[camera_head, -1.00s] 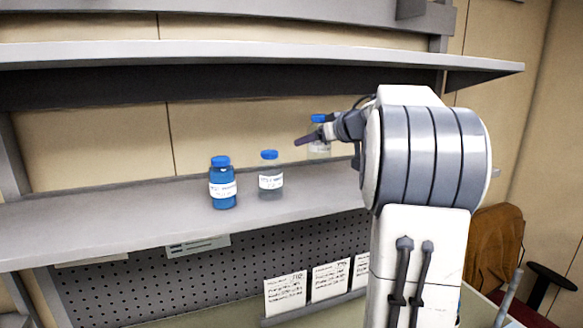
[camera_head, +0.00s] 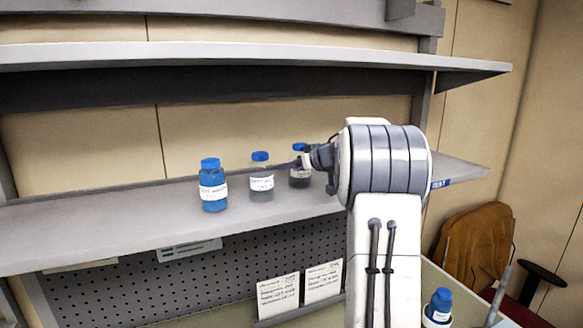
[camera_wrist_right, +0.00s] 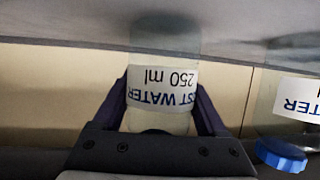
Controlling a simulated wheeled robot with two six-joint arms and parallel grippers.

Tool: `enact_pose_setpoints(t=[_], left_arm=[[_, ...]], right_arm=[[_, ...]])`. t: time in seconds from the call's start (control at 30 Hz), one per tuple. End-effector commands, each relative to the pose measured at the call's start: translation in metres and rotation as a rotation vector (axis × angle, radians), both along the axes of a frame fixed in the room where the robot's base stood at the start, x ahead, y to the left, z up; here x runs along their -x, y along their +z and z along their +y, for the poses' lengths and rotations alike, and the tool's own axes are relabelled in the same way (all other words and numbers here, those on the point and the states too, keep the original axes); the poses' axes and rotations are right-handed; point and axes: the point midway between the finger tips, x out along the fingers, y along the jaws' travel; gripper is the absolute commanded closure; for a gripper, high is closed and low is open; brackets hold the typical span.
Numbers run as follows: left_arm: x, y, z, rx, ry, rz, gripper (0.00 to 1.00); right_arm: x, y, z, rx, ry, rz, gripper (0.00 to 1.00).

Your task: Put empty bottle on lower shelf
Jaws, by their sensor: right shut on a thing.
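My right gripper (camera_head: 303,163) is shut on a clear bottle (camera_head: 300,176) with a blue cap and white label. The bottle is upright at the right end of a row on the lower shelf (camera_head: 120,213), and its base appears to be on or very close to the surface. The right wrist view shows it upside down between my fingers (camera_wrist_right: 163,105), with the label reading "250 ml" and "ST WATER" (camera_wrist_right: 165,88); its cap end is hidden. My left gripper is not in view.
A clear bottle (camera_head: 260,182) and a blue-filled bottle (camera_head: 213,190) stand to the left on the same shelf. An upper shelf (camera_head: 220,55) runs overhead. Another blue-capped bottle (camera_head: 438,305) is low at the right, near a brown chair (camera_head: 472,240).

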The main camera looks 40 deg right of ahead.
Motion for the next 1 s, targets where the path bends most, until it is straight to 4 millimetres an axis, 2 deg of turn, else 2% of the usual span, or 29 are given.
enact_pose_setpoints(t=[0.13,0.17,0.2,0.23,0.57,0.67,1.0], left_arm=[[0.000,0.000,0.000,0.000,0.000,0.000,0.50],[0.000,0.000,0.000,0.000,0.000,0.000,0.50],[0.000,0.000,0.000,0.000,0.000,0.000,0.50],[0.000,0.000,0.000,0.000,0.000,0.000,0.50],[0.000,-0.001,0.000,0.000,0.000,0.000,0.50],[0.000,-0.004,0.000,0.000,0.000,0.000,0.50],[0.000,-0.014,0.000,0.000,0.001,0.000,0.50]], right_arm=[[0.000,-0.003,0.000,-0.001,0.001,0.000,0.87],[0.000,-0.003,0.000,0.000,0.001,0.000,0.21],[0.000,-0.003,0.000,0.000,0.001,0.000,0.06],[0.000,-0.003,0.000,0.000,0.001,0.000,0.00],[0.003,0.002,0.000,0.001,0.000,-0.001,0.00],[0.016,0.007,0.000,0.003,-0.001,-0.002,0.00],[0.082,0.034,0.005,0.002,-0.002,-0.002,0.00]])
